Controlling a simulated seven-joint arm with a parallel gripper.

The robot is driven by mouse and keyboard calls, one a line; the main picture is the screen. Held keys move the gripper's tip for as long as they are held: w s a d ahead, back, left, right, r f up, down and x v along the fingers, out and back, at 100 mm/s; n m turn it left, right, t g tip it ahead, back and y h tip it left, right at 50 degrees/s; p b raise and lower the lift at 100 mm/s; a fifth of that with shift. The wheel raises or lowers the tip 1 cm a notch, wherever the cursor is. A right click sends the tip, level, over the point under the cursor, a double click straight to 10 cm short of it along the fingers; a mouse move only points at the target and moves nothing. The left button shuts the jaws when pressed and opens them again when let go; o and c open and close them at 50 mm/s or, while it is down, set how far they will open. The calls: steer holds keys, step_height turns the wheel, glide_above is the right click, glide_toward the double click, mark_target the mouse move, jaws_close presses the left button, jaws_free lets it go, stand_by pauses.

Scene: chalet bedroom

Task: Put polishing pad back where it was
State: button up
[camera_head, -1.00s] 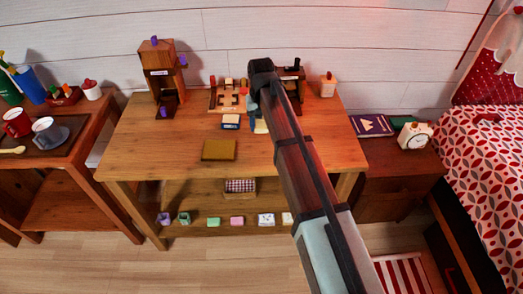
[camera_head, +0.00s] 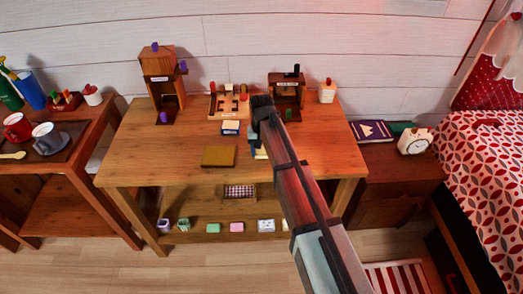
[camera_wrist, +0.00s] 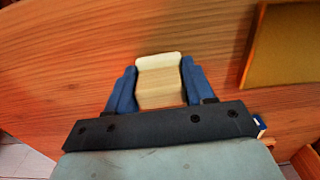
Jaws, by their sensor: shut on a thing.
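The polishing pad, a small wooden block with a cream-white end (camera_wrist: 160,80), is between the two blue fingers of my gripper (camera_wrist: 157,88) in the wrist view. The fingers are shut on its sides. In the head view my gripper (camera_head: 256,146) is over the wooden table, right of the flat brown board, with a cream bit of the pad (camera_head: 261,153) showing beside the fingers. The arm hides part of the pad. I cannot tell whether the pad touches the table.
The brown board (camera_head: 218,156) and a small blue-and-white box (camera_head: 230,128) lie to the left. A wooden peg tray (camera_head: 227,113), two wooden stands (camera_head: 163,100) (camera_head: 287,90) and a white bottle (camera_head: 327,91) stand at the back. The table's right side (camera_head: 335,140) is clear.

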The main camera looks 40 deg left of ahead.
steer(key=shift+f, duration=0.3)
steer(key=o, duration=1)
step_height(320, 180, up, 12)
steer(key=shift+r, duration=0.2)
